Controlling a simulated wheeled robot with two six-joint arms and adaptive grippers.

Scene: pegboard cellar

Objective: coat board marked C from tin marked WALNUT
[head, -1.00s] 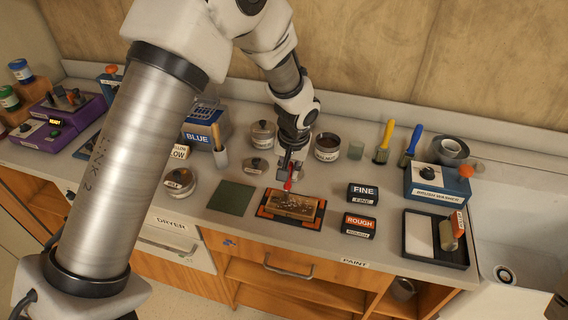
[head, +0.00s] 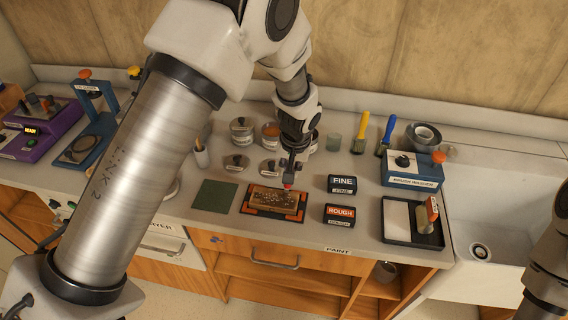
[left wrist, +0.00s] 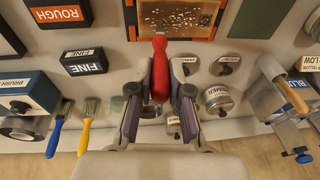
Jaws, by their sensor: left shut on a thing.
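My left gripper (head: 287,184) is shut on a red-handled tool (left wrist: 159,70), above the right part of the wooden board. Its working end is not clear. The board (head: 268,197) lies in an orange-cornered black holder (head: 303,213) and has pale, glossy flecks across its face. It also shows in the left wrist view (left wrist: 178,14). No letter is readable on it. Several tins stand behind, including an open one with orange-brown contents (head: 270,132). I cannot read WALNUT on any; my left arm partly hides one tin. My right gripper is out of view.
A green mat (head: 214,195) lies left of the holder. FINE (head: 342,184) and ROUGH (head: 339,215) blocks stand right of it. Farther right are a black tray (head: 391,238), a blue brush washer (head: 411,172) and a sink (head: 500,205). Yellow (head: 361,130) and blue (head: 386,135) brushes stand behind.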

